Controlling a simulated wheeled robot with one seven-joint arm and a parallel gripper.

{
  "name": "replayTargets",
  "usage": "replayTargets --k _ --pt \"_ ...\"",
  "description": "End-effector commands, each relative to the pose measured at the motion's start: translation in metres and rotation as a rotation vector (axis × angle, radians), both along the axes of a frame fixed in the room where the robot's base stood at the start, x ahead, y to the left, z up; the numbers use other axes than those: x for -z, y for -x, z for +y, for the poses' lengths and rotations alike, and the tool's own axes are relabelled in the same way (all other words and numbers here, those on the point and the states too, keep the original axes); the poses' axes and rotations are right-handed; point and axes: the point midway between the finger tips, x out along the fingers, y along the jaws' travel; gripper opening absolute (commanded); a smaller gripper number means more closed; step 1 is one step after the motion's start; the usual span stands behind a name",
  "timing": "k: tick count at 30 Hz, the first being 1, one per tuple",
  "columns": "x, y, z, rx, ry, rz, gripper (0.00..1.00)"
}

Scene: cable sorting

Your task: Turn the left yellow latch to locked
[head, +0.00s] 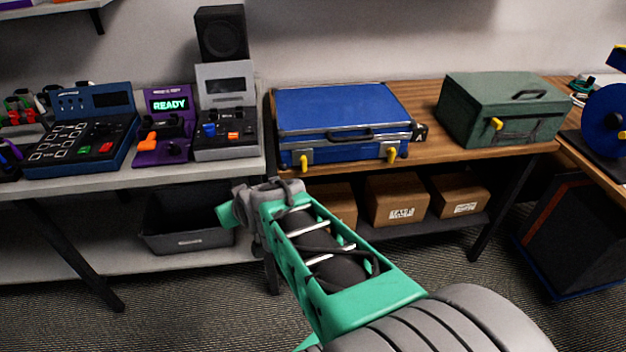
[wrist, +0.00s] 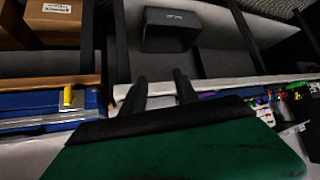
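The blue case (head: 342,110) lies shut on the wooden bench. Its front carries a left yellow latch (head: 306,158) and a right yellow latch (head: 391,155). The left latch looks roughly upright; its exact setting is too small to tell. A yellow latch on the blue case, likely the left one, also shows at the left of the wrist view (wrist: 68,97). My gripper (wrist: 159,80) has its two dark fingers apart with nothing between them. It is to the left of the case, away from the latch. The fingers are not clear in the head view.
A green case (head: 503,110) with its own yellow latch stands to the right. A purple READY panel (head: 163,125) and other consoles are on the left bench. A dark bin (head: 186,220) and cardboard boxes (head: 397,198) sit on the lower shelves.

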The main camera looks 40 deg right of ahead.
Motion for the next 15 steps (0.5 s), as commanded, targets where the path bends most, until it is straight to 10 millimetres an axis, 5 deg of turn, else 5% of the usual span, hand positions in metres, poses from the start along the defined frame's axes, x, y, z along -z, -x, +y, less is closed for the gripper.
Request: replayTargets --k 1,6,10,15 --pt "0.042 -0.012 -0.04 0.074 0.024 -0.117 0.36" --pt "0.052 -0.011 -0.153 0.29 0.162 -0.496 0.36" --pt "0.045 0.011 -0.199 0.399 0.248 -0.652 0.36" --pt "0.036 0.01 -0.216 0.428 0.276 -0.699 0.36"
